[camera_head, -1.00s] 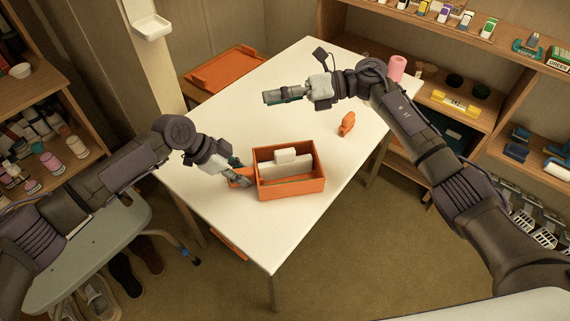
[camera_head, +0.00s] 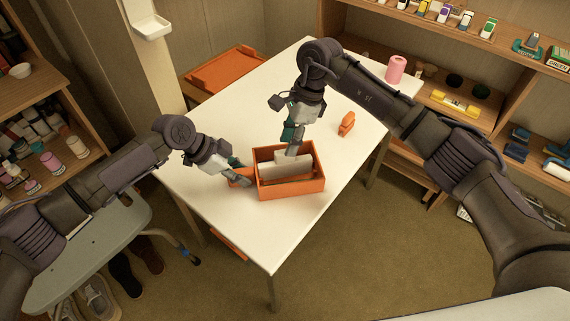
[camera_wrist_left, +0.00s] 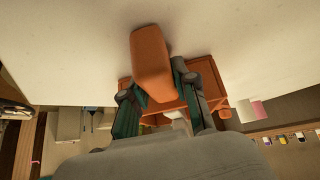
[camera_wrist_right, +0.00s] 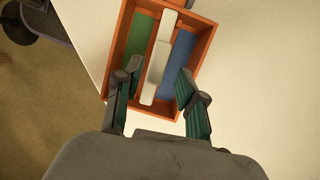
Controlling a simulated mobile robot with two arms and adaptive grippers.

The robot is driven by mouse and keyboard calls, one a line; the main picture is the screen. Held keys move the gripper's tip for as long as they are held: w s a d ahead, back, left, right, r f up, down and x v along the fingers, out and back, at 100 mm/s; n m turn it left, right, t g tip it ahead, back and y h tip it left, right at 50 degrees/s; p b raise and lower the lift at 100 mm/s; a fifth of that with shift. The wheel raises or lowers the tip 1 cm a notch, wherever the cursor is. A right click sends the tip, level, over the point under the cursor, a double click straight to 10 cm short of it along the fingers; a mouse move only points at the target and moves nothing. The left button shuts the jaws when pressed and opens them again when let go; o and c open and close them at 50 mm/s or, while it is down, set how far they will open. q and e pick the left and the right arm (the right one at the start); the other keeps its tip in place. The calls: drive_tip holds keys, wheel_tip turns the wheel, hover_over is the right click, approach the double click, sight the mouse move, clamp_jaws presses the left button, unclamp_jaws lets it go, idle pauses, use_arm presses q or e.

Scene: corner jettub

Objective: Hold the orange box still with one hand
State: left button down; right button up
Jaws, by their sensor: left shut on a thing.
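The orange box (camera_head: 291,189) stands open on the white table (camera_head: 240,238). It holds an upright white piece (camera_head: 270,170) with a thicker middle, and the right wrist view shows green and blue areas beside it (camera_wrist_right: 159,63). My left gripper (camera_head: 240,178) is at the box's left side, shut on a rounded orange piece (camera_wrist_left: 152,65); I cannot tell whether this is joined to the box. My right gripper (camera_head: 293,140) points down over the box. Its fingers are open on either side of the white piece (camera_wrist_right: 157,90); contact is unclear.
A small orange object (camera_head: 347,123) and a pink cylinder (camera_head: 396,69) stand on the table to the right. An orange tray (camera_head: 226,70) is beyond the far left edge. Shelves (camera_head: 480,45) stand at the right and back. The table's front is clear.

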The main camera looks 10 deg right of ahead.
drive_tip(key=shift+x, duration=2.25)
drive_tip(key=shift+a, duration=0.1)
drive_tip(key=shift+c, duration=0.2)
clamp_jaws()
drive_tip(key=shift+r, duration=5)
use_arm(q)
drive_tip(key=c, duration=0.8)
unclamp_jaws()
